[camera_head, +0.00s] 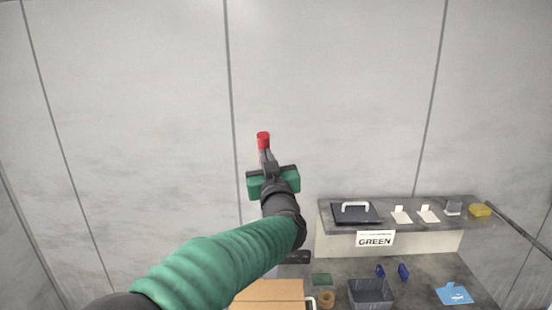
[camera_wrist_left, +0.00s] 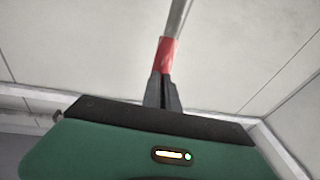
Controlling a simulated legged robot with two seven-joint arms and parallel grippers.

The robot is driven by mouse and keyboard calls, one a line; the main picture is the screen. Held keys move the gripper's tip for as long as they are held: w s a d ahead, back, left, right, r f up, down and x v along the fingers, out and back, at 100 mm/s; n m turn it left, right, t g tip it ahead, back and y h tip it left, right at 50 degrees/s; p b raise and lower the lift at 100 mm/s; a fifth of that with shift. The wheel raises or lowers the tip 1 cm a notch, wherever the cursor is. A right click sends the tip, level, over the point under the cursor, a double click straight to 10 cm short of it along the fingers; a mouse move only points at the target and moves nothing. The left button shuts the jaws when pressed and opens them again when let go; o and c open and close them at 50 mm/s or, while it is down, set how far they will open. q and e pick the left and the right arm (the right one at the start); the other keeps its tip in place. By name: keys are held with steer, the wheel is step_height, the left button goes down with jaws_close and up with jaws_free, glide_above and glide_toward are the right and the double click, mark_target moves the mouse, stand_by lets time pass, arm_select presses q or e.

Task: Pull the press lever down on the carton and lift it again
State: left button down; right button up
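The press lever's red grip (camera_head: 263,139) stands high in front of the wall in the head view, at the tip of my left gripper (camera_head: 265,155). In the left wrist view the red grip (camera_wrist_left: 165,53) sits on a grey rod that runs to the top edge. The fingers (camera_wrist_left: 162,90) are closed together around the lower end of the red grip. A brown carton (camera_head: 268,291) lies low in the head view, partly hidden by my left arm. Most of the press is hidden behind the arm. My right gripper is in neither view.
A raised shelf (camera_head: 335,240) with a GREEN sign (camera_head: 375,239) stands at right, holding a dark plate with a white handle (camera_head: 356,210) and a yellow block (camera_head: 480,210). A grey bin (camera_head: 370,293), tape roll (camera_head: 327,299) and blue card (camera_head: 455,294) lie below. The wall area above is clear.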

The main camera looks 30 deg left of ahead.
arm_select(q)
steer(key=c, duration=1.7)
jaws_free()
steer(key=shift+s+a+f, duration=0.2)
steer(key=shift+a+f, duration=0.1)
steer(key=shift+a, duration=0.35)
steer(key=shift+c, duration=0.2)
steer(key=shift+o, duration=1.3)
steer(key=shift+s+a, duration=0.1)
steer(key=shift+s, duration=0.05)
steer(key=o, duration=0.4)
steer(key=shift+s+a+r, duration=0.15)
steer(key=shift+s+a, duration=0.15)
steer(key=shift+a, duration=0.1)
steer(key=shift+w+d+r, duration=0.1)
steer(key=shift+w+d, duration=0.1)
steer(key=shift+d, duration=0.15)
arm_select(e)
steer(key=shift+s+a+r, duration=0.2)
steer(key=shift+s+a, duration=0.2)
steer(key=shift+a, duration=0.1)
arm_select(q)
steer(key=shift+a, duration=0.1)
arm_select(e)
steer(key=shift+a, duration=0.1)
